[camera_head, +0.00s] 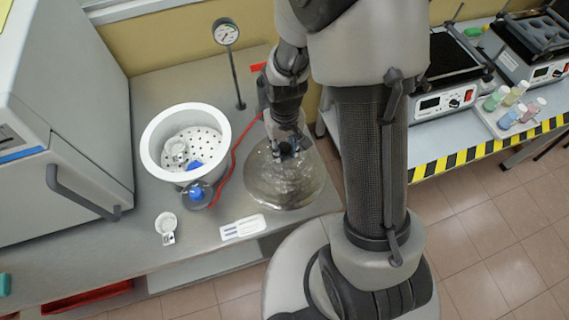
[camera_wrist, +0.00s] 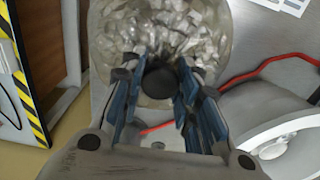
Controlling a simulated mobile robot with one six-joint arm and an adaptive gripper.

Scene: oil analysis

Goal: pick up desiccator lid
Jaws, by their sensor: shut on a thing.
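The desiccator lid (camera_head: 284,180) is a clear glass dome with a dark knob on top. It is at the right end of the grey bench in the head view. In the wrist view the glass lid (camera_wrist: 150,30) fills the upper middle, and its dark knob (camera_wrist: 159,79) sits between the fingers. My gripper (camera_head: 286,150) is above the dome with its fingers at the knob. In the wrist view my gripper (camera_wrist: 158,82) has blue-padded fingers on both sides of the knob, shut on it. I cannot tell whether the lid is raised.
A white desiccator bowl (camera_head: 152,150) with a perforated plate stands left of the lid. A red hose (camera_head: 232,165) runs between them. A gauge (camera_head: 226,32) on a post stands behind. A blue-capped flask (camera_head: 196,194), a small white dish (camera_head: 166,224) and a white card (camera_head: 242,228) are nearby.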

